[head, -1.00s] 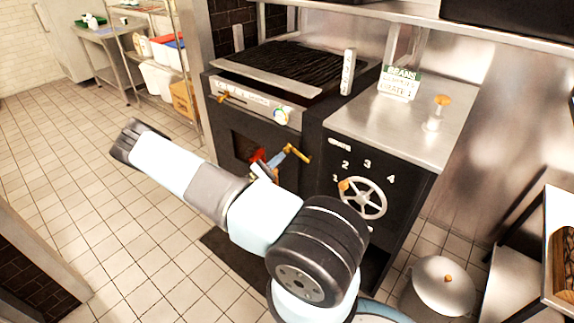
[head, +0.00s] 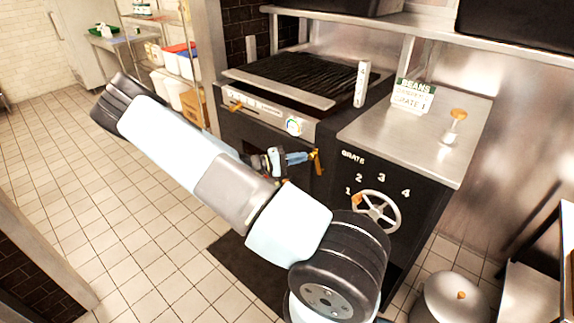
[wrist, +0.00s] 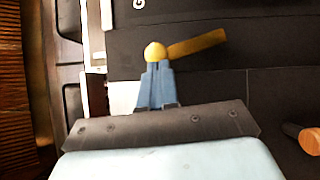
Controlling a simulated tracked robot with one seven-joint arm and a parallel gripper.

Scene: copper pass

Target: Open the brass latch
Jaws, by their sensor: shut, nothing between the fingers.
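The brass latch (head: 317,160) is a short yellow bar on the dark front of the range, left of the numbered panel. In the wrist view it is a bar with a rounded end (wrist: 200,45), pointing right and slightly up. My gripper (head: 304,158) has blue fingers and is shut and empty. Its fingertips (wrist: 157,64) lie at the rounded end of the latch in the picture; I cannot tell whether they touch it. My arm hides much of the front left of the latch.
A spoked handwheel (head: 376,211) with an orange knob is on the grate panel, right of the latch. A lidded pot (head: 450,298) stands at lower right. Tiled floor (head: 120,210) is open at left.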

